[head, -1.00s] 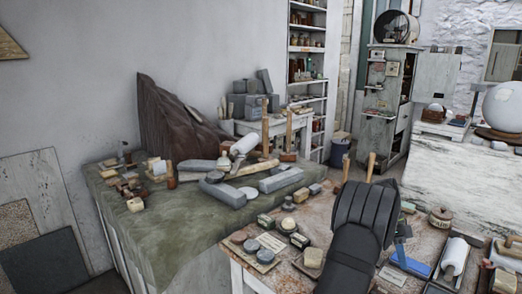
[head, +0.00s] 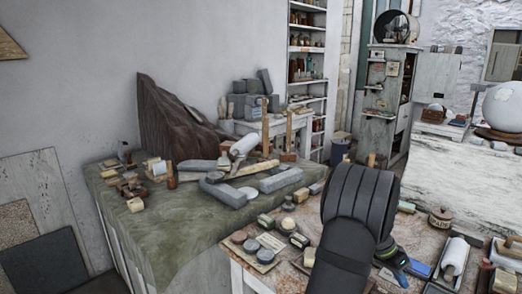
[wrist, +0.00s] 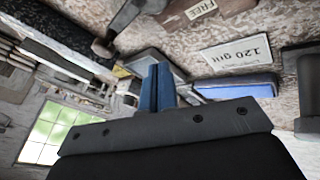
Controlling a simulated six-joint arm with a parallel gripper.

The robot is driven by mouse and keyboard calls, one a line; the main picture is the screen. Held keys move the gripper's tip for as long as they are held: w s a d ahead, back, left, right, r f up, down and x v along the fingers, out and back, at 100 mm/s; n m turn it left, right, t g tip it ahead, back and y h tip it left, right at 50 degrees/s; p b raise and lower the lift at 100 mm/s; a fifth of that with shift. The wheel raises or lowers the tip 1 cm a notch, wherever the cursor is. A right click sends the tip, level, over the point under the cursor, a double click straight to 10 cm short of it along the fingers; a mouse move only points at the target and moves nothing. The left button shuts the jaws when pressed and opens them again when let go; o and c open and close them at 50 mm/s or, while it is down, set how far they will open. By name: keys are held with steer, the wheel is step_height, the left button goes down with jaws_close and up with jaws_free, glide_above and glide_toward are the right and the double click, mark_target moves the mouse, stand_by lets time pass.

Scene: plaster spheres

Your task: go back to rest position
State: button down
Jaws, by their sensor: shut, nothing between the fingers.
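My gripper shows in the wrist view (wrist: 157,80) as two blue fingers pressed together, with nothing between them. In the head view, my dark arm rises over the front table (head: 285,225) and its wrist points down to the right. The wrist view shows the fingers apart from a blue block (wrist: 237,88) and a "120 grit" card (wrist: 237,53).
A green-covered bench (head: 165,235) with grey blocks and mallets stands to the left. A large plaster sphere (head: 503,105) stands at the back right. Space above the tables is open.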

steer(key=n+t, duration=0.1)
steer(key=n, duration=0.1)
steer(key=w+a+n+t, duration=0.1)
steer(key=w+n+t, duration=0.1)
steer(key=n, duration=0.1)
steer(key=shift+a+n+h, duration=0.3)
steer(key=shift+a+h, duration=0.1)
steer(key=w+a, duration=0.2)
steer(key=shift+a+r, duration=0.2)
steer(key=shift+a, duration=0.1)
steer(key=shift+w+a+r, duration=0.25)
steer(key=shift+a+r, duration=0.6)
steer(key=shift+r, duration=0.05)
steer(key=shift+v, duration=0.8)
